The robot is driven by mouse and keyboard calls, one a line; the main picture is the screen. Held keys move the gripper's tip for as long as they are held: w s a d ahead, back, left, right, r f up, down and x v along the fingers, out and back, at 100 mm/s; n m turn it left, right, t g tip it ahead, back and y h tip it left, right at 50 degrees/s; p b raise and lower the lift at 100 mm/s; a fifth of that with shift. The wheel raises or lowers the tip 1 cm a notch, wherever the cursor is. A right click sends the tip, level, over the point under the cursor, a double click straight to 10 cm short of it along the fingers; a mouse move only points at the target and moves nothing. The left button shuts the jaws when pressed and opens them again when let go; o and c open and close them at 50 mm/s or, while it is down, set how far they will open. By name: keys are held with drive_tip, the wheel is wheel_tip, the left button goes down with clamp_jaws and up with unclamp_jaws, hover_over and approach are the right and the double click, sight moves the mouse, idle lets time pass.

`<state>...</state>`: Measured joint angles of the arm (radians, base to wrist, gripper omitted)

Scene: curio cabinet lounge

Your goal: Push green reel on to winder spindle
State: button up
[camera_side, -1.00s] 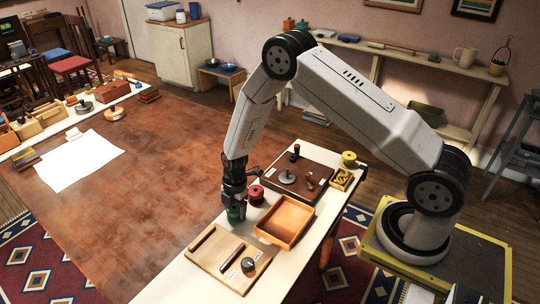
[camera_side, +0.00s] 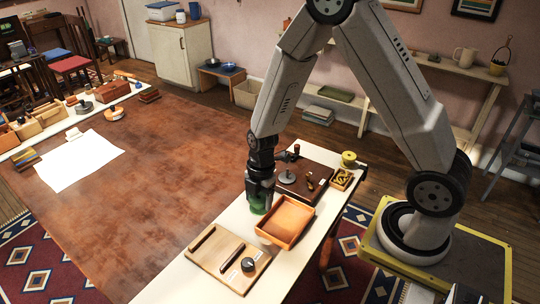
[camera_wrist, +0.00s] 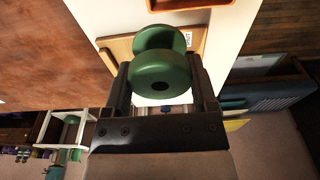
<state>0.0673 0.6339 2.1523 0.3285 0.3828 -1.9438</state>
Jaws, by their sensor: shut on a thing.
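My gripper (camera_side: 260,196) is shut on the green reel (camera_side: 259,208), which shows below its fingers in the side view. In the wrist view the green reel (camera_wrist: 162,75) sits between the two fingers, its round end with a dark centre hole facing the camera. The winder is a dark brown board (camera_side: 318,163) with a grey round base and upright spindle (camera_side: 287,176), just right of and behind my gripper. The reel is apart from the spindle. How high the reel is above the table cannot be told.
An orange tray (camera_side: 290,222) lies close in front and right of the reel. A wooden board (camera_side: 215,257) with a black knob is nearer the camera. A yellow-green reel (camera_side: 348,158) and a small box (camera_side: 342,180) stand beyond the winder.

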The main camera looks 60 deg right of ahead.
drive_tip(key=shift+s+r, duration=0.35)
drive_tip(key=shift+s, duration=0.45)
drive_tip(key=shift+s+r, duration=0.4)
drive_tip(key=shift+s, duration=0.45)
drive_tip(key=shift+s+r, duration=0.35)
drive_tip(key=shift+s, duration=0.45)
drive_tip(key=o, duration=0.5)
drive_tip(key=shift+c, duration=0.2)
clamp_jaws()
